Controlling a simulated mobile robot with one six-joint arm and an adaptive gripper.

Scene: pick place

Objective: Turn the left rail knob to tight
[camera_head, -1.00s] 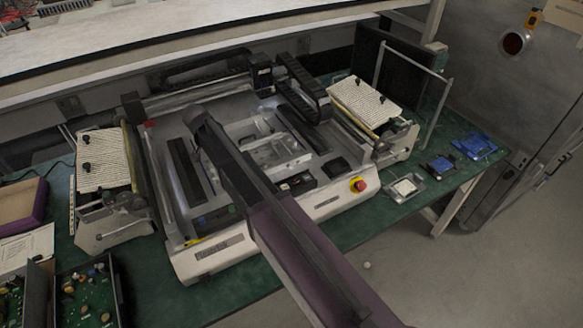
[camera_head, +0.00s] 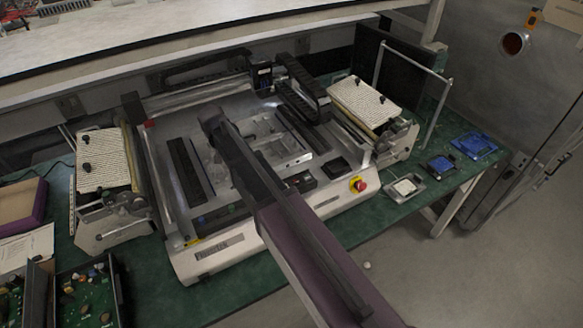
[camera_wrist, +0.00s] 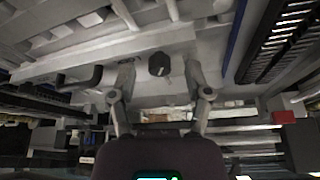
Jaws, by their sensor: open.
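A small dark knob (camera_wrist: 159,65) sits on a pale rail (camera_wrist: 140,45) in the wrist view. My gripper (camera_wrist: 159,72) is open, with one finger on each side of the knob and visible gaps to both. Nothing is held. I cannot read the knob's turn angle or any tight mark. In the head view my arm reaches over the grey machine (camera_head: 207,265), and my gripper and the knob are hidden there or too small to tell.
Feeder units stand at the left (camera_head: 105,170) and right (camera_head: 365,100) of the machine. A red button (camera_head: 359,185) is on its front. A circuit-board box (camera_head: 85,295) lies at front left, and blue parts (camera_head: 474,145) lie at right. A black slotted strip (camera_wrist: 280,40) shows in the wrist view.

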